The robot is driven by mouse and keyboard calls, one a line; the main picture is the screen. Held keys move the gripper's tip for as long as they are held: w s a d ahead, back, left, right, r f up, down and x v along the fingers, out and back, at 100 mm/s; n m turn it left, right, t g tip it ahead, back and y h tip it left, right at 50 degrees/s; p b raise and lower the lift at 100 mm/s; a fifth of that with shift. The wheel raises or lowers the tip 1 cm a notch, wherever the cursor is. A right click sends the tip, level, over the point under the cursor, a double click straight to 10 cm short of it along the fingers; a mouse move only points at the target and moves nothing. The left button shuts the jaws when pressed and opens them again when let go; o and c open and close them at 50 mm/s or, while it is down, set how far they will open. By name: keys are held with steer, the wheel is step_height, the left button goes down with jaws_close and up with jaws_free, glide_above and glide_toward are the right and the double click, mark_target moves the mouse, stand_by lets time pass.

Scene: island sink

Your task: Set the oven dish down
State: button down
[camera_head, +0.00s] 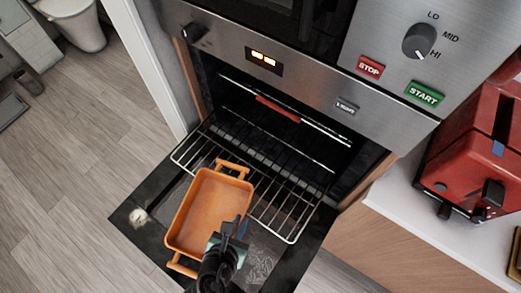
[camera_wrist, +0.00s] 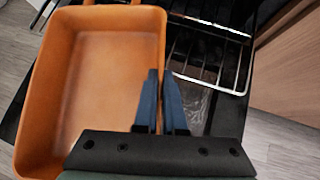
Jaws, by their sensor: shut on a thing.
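The orange oven dish (camera_head: 208,205) is empty and has a handle at each end. It is above the open oven door (camera_head: 150,238), and its far end overlaps the left part of the pulled-out wire rack (camera_head: 276,208). I cannot tell whether the dish touches the rack or the door. My gripper (camera_head: 236,227) is shut on the dish's right side wall. In the wrist view, the blue fingers (camera_wrist: 163,78) straddle that wall, and the dish (camera_wrist: 105,75) fills the left side.
The dark oven cavity (camera_head: 270,120) is open behind the rack, with a red bar inside. A red toaster (camera_head: 475,155) stands on the white counter (camera_head: 420,222) at right. Wood floor (camera_head: 75,150) lies free at left.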

steer(key=r+m+h, duration=0.1)
steer(key=s+m+b, duration=0.1)
steer(key=shift+a+r+m+h, duration=0.3)
steer(key=shift+a+r+h, duration=0.05)
steer(key=shift+h, duration=0.05)
steer(key=shift+s+r+g+b, duration=0.15)
steer(key=shift+r+g+b, duration=0.05)
steer(key=shift+g+b, duration=0.1)
steer(key=shift+r, duration=0.1)
steer(key=p, duration=0.1)
glide_above(272, 180)
steer(key=shift+s+a, duration=0.25)
steer(key=shift+w+d+f, duration=0.15)
steer(key=shift+w+f, duration=0.05)
steer(key=shift+f, duration=0.7)
steer(key=shift+w+d+f, duration=0.1)
steer(key=shift+w+f, duration=0.1)
steer(key=shift+f, duration=0.65)
steer(key=c, duration=1.3)
jaws_free()
steer(key=shift+s+f, duration=0.15)
steer(key=shift+c, duration=0.2)
steer(key=o, duration=0.3)
